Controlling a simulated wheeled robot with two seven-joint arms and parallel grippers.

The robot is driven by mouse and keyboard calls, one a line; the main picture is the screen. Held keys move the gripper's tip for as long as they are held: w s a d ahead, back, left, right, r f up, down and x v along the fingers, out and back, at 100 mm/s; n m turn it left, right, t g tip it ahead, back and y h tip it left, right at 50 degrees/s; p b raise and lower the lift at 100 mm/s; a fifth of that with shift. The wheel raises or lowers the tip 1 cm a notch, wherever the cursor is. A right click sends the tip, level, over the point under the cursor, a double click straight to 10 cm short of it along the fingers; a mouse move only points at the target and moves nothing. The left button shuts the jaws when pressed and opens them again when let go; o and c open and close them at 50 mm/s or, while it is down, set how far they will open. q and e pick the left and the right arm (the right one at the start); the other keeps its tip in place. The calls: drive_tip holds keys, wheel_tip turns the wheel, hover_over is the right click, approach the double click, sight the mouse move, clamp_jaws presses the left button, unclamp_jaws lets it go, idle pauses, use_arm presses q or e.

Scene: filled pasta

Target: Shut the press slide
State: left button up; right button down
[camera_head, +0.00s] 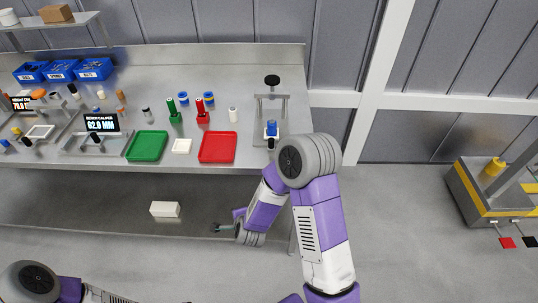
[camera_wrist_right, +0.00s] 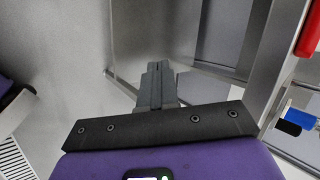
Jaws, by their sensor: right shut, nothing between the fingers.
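The press (camera_head: 272,100) stands at the right end of the steel bench, a grey frame with a black knob on top. A blue piece (camera_head: 271,128) sits low at its front; I cannot tell how far the slide is out. My right gripper (camera_head: 216,228) is in front of and below the bench's front edge, well apart from the press. Its fingers are together and empty in the right wrist view (camera_wrist_right: 156,82). A blue item (camera_wrist_right: 293,120) shows at that view's right edge. My left arm shows at the lower left, but its gripper is out of view.
A red tray (camera_head: 218,160) and a green tray (camera_head: 147,158) lie on the bench left of the press, with a white dish (camera_head: 182,146) between them. Red and green bottles stand behind. A white box (camera_head: 165,209) lies below the bench.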

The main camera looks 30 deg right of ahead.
drive_tip(key=w+d+r+m+t+h+b, duration=0.3)
drive_tip(key=w+d+r+m+h, duration=0.2)
drive_tip(key=r+m, duration=0.6)
drive_tip(key=m+g+h+b, duration=0.1)
drive_tip(key=m+h+b, duration=0.25)
drive_tip(key=m, duration=1.05)
approach(270, 144)
drive_tip(key=shift+h, duration=0.45)
drive_tip(key=x, duration=0.2)
drive_tip(key=f+x, duration=0.1)
drive_tip(key=x, duration=0.2)
drive_tip(key=shift+w+a, duration=0.1)
drive_tip(key=shift+a, duration=0.1)
use_arm(q)
wheel_tip(270, 144, down, 7)
use_arm(e)
drive_tip(key=shift+w+d, duration=0.5)
use_arm(q)
drive_tip(key=shift+w, duration=0.1)
use_arm(e)
drive_tip(key=shift+d, duration=0.1)
